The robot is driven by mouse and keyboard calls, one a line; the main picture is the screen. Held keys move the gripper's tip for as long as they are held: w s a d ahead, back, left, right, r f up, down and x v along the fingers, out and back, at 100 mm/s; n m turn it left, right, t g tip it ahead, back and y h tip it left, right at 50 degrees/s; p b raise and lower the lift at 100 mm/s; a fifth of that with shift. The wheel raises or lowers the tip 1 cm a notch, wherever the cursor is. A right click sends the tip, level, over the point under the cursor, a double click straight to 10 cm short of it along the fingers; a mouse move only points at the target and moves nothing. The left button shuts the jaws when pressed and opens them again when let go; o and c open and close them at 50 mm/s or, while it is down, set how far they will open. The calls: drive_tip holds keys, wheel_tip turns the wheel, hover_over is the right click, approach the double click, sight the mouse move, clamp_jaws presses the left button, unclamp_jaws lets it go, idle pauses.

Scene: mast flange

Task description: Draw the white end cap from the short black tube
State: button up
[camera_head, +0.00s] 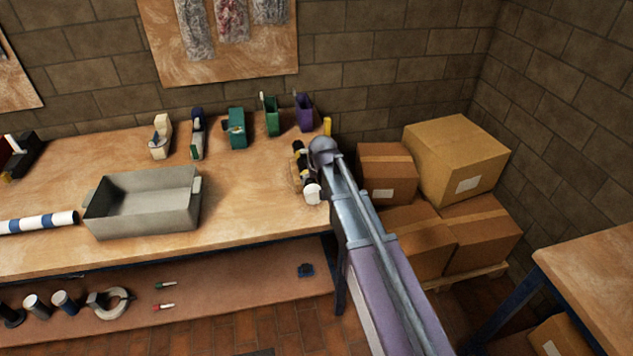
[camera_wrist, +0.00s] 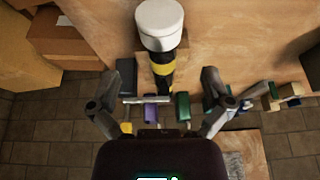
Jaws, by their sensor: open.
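The short black tube (camera_head: 304,180) with a yellow band lies near the right end of the workbench, beside the end of my arm. Its white end cap (camera_head: 312,194) faces the front edge of the bench. In the wrist view the round white end cap (camera_wrist: 160,22) shows at top centre, on the end of the black tube (camera_wrist: 162,78). My gripper (camera_wrist: 160,95) is open, one finger to each side of the tube in the picture. I cannot tell if either finger touches it. In the head view my arm partly hides the gripper.
A grey tray (camera_head: 145,215) stands left on the bench, beside a blue-and-white striped tube (camera_head: 38,222). Several small holders, including a purple one (camera_head: 304,112), line the back. Cardboard boxes (camera_head: 455,160) are stacked right of the bench. The bench between tray and tube is clear.

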sight(313, 194)
drive_tip(key=shift+b+x, duration=4.95)
drive_tip(key=shift+x, duration=0.7)
drive_tip(key=shift+s, duration=0.1)
drive_tip(key=c, duration=0.9)
